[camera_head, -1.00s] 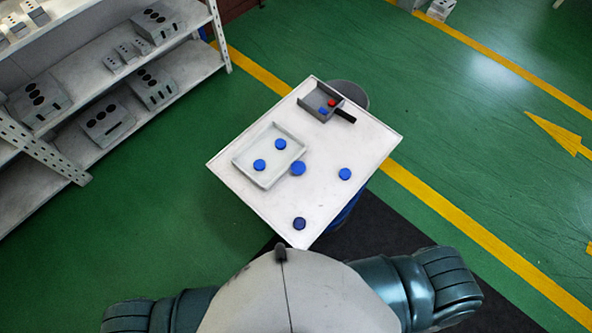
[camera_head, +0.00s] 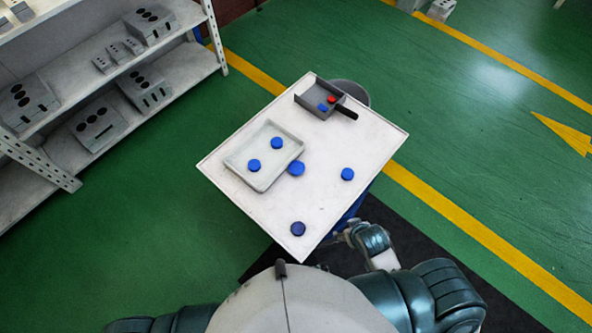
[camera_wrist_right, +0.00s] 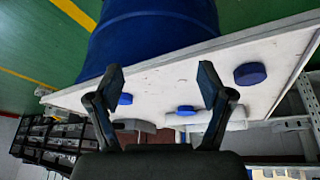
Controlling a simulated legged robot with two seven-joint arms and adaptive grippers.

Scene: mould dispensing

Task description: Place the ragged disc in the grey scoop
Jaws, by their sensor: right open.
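The grey scoop (camera_head: 309,106) with a dark handle lies at the table's far corner, holding a red disc (camera_head: 331,99) and a blue disc (camera_head: 323,107). Loose blue discs lie on the table at the tray's edge (camera_head: 296,168), at the right (camera_head: 347,174) and, darker, near the front corner (camera_head: 298,228). I cannot tell for sure which is ragged. My right gripper (camera_head: 343,236) is beside the table's front right edge. In the right wrist view its fingers (camera_wrist_right: 163,82) are apart and empty, with a blue disc (camera_wrist_right: 250,73) off to the right. My left gripper is out of view.
A light grey tray (camera_head: 239,174) on the white table (camera_head: 325,210) holds two blue discs (camera_head: 254,165) (camera_head: 277,143). A blue barrel (camera_wrist_right: 150,35) is by the table. A shelf (camera_head: 150,112) with grey parts stands at the left. Green floor is open around.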

